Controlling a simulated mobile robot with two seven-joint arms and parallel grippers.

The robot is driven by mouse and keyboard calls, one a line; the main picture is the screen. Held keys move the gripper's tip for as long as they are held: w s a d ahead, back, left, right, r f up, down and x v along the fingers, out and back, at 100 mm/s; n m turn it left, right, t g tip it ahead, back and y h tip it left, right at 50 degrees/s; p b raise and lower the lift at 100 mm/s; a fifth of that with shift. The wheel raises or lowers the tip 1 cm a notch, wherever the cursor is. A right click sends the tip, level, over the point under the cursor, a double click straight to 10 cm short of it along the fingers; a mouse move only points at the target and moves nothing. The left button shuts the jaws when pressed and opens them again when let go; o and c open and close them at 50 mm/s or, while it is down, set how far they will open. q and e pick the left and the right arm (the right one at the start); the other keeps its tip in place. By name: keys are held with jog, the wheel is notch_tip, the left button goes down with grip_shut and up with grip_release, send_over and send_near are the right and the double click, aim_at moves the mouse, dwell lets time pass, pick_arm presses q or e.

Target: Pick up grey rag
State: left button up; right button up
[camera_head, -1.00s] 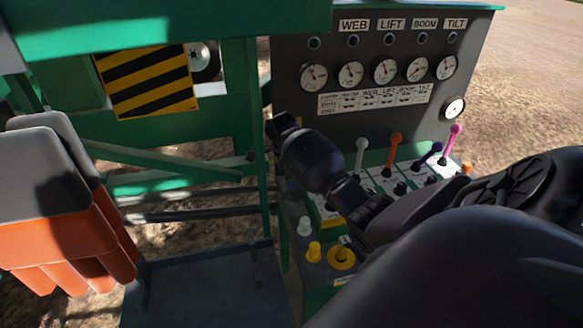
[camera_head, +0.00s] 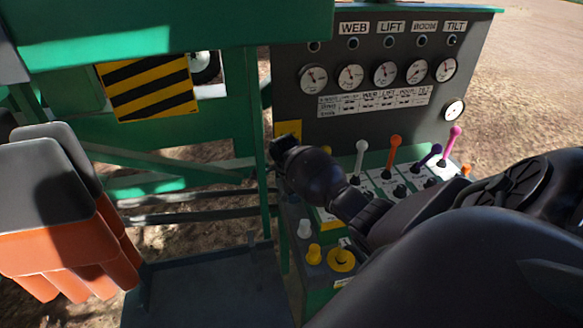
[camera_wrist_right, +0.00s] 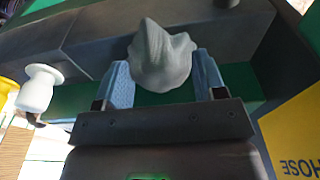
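The grey rag (camera_wrist_right: 162,58) is a crumpled, peaked lump in the right wrist view. It sits at the ends of the two blue fingers of my right gripper (camera_wrist_right: 165,78), which are spread wide on either side of it. Whether the fingers touch it cannot be told. A green surface shows between the fingers below the rag. In the head view my right gripper (camera_head: 282,148) is at the left end of the control panel, and the rag is not visible there. My left gripper is not in view.
The control panel (camera_head: 350,112) has gauges and several levers, the white one (camera_head: 361,153) close to my right forearm. A yellow plate (camera_head: 288,129) is behind the gripper. Yellow knobs (camera_head: 341,260) stand below. Grey-and-orange gloves (camera_head: 60,215) hang at left.

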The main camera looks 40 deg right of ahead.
jog(key=c, duration=0.6)
jog(key=shift+r, duration=0.15)
jog(key=shift+c, duration=0.2)
notch_tip(320, 180, up, 20)
dwell(0.4)
jog(key=o, duration=0.4)
jog(key=c, duration=0.3)
